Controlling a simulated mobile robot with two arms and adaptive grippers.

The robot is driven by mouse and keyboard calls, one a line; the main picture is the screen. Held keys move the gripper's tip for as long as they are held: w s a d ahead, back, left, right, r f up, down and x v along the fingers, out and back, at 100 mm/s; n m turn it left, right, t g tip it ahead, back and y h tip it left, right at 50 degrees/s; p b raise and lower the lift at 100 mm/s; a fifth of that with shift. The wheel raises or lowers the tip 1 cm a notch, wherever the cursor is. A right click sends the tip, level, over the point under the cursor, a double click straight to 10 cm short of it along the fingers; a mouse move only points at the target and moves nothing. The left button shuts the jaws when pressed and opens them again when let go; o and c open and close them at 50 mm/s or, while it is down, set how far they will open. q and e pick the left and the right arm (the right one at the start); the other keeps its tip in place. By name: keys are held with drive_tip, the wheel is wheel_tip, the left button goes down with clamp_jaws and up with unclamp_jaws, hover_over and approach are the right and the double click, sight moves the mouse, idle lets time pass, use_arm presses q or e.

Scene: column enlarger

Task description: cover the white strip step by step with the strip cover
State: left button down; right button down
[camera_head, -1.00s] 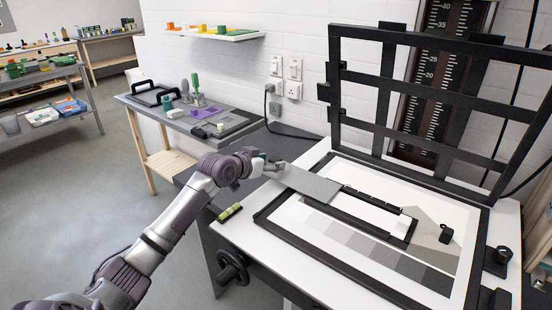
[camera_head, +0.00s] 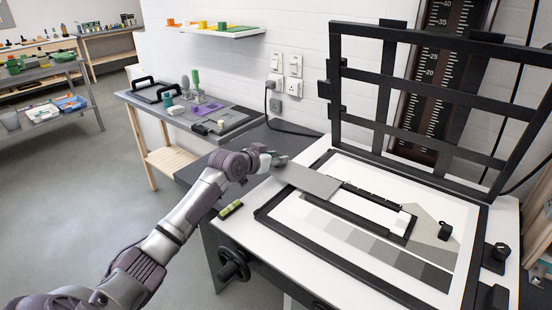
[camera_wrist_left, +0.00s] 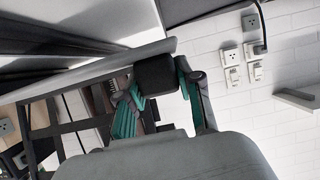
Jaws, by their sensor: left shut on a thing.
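The strip cover (camera_head: 309,180) is a flat grey plate over the upper left end of the black slotted frame (camera_head: 370,226). My left gripper (camera_head: 277,161) is shut on its left end. In the left wrist view, a dark block (camera_wrist_left: 156,74) sits between the two teal-padded fingers, and the grey plate edge (camera_wrist_left: 95,72) crosses behind it. The white strip (camera_head: 368,208) shows in the frame's slot to the right of the cover. The part towards the cover's end is hidden. I cannot tell whether the plate touches the frame. My right gripper is not in view.
A raised black grid frame (camera_head: 435,90) stands behind the white board. A green level (camera_head: 230,209) lies at the table's left edge, above a black hand knob (camera_head: 233,265). Black knobs (camera_head: 496,257) stand at the right. A grey side bench (camera_head: 190,118) holds small tools.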

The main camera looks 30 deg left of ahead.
sight(288, 170)
use_arm(q)
drive_tip(key=shift+s+d+p, duration=0.2)
drive_tip(key=shift+d+p, duration=1.35)
drive_tip(key=shift+d, duration=0.8)
drive_tip(key=c, duration=0.7)
unclamp_jaws()
drive_tip(key=shift+c, duration=0.2)
drive_tip(key=v, duration=1.2)
